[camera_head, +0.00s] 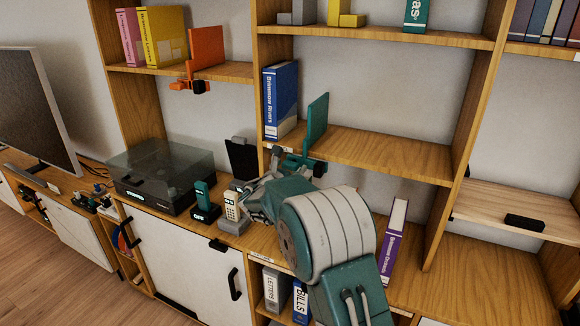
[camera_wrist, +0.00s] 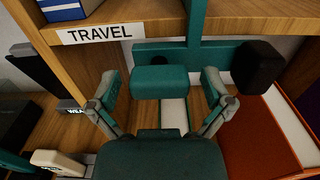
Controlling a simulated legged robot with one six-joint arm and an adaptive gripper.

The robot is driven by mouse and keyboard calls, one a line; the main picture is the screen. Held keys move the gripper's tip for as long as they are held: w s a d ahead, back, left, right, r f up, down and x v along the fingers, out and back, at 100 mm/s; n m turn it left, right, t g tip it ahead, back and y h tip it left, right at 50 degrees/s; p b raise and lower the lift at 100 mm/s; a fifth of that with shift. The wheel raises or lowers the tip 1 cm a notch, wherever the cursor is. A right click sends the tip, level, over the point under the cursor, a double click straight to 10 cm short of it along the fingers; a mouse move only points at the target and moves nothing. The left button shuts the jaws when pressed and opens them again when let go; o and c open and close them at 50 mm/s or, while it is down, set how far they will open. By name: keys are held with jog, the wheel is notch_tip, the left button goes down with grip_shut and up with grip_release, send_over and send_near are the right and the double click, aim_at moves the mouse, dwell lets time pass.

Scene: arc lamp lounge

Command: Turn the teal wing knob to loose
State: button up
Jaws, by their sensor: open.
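A teal bookend (camera_head: 317,122) stands on the middle shelf, with a teal crossbar (camera_wrist: 205,55) by the shelf edge in the wrist view. The teal wing knob (camera_wrist: 160,81) shows as a wide rounded block in front of that bar, lying level across the picture. A black knob (camera_wrist: 258,66) sits at the bar's right end. My gripper (camera_wrist: 163,92) is open, with one finger on each side of the teal wing knob and small gaps visible. In the head view my gripper (camera_head: 270,180) is below the bookend, and my arm hides parts of this area.
A shelf edge with a TRAVEL label (camera_wrist: 93,34) is close above my gripper. A cordless phone (camera_head: 233,208) stands left of my gripper. An orange bookend (camera_head: 206,48) with its own clamp is on the upper left shelf.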

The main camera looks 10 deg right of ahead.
jog(key=shift+a, duration=0.1)
jog(key=c, duration=1.1)
jog(key=m, duration=0.4)
jog(key=shift+m, duration=0.4)
jog(key=m, duration=0.4)
jog(key=shift+m, duration=0.3)
jog(key=m, duration=0.5)
jog(key=shift+s+f, duration=0.1)
jog(key=shift+f, duration=0.05)
jog(key=shift+f+m, duration=0.1)
jog(key=shift+m, duration=1.7)
jog(key=shift+f, duration=0.1)
